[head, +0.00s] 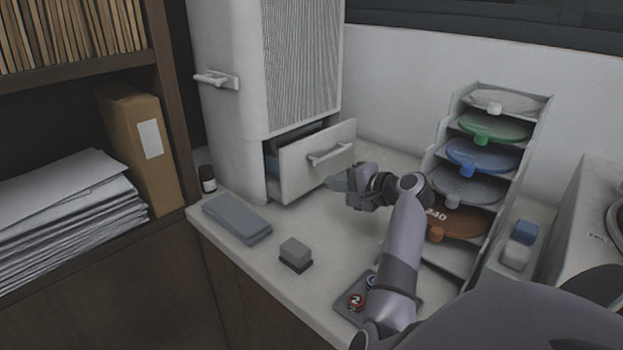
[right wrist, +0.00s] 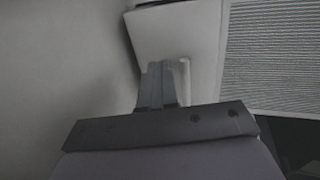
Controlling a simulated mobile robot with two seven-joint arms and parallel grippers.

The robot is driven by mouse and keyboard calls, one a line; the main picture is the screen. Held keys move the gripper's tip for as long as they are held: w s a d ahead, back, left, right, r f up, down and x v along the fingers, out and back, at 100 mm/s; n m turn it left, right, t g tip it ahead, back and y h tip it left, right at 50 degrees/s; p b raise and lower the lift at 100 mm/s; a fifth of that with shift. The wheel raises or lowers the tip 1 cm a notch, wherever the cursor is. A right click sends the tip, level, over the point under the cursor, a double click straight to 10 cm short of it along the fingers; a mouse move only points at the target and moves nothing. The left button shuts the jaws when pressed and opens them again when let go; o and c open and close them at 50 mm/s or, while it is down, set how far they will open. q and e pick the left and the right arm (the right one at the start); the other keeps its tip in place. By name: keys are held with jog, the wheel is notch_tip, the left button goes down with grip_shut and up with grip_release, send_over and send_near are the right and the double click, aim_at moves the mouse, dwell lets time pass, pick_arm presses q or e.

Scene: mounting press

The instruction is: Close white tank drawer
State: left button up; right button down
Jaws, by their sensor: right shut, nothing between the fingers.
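The white tank unit (head: 232,120) stands at the back of the counter with a grey ribbed panel. Its white drawer (head: 300,178) is pulled partly out at the bottom, and a dark gap shows above it. A bar handle (head: 330,153) is on the drawer front. My right gripper (head: 334,184) is shut and empty, just in front of the drawer front's lower right part. In the right wrist view, its fingers (right wrist: 158,82) point at the drawer front (right wrist: 178,35), beside the handle (right wrist: 185,80). I cannot tell whether they touch it. My left gripper is out of view.
A rack (head: 448,140) of coloured discs stands right of my right arm. A grey flat block (head: 237,218), a small grey block (head: 295,252), a dark bottle (head: 207,179) and a tray (head: 347,308) are on the counter.

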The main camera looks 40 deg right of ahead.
aim_at(299, 178)
jog(key=x, duration=0.9)
jog(key=shift+w+a, duration=0.1)
jog(key=shift+w, duration=0.25)
jog(key=w+b, duration=0.1)
jog(key=w, duration=0.2)
jog(key=w+b, duration=0.1)
jog(key=w, duration=0.2)
jog(key=shift+a, duration=0.25)
jog(key=shift+r, duration=0.2)
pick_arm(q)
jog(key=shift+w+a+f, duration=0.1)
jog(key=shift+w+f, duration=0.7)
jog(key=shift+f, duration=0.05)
pick_arm(e)
jog(key=shift+r, duration=0.1)
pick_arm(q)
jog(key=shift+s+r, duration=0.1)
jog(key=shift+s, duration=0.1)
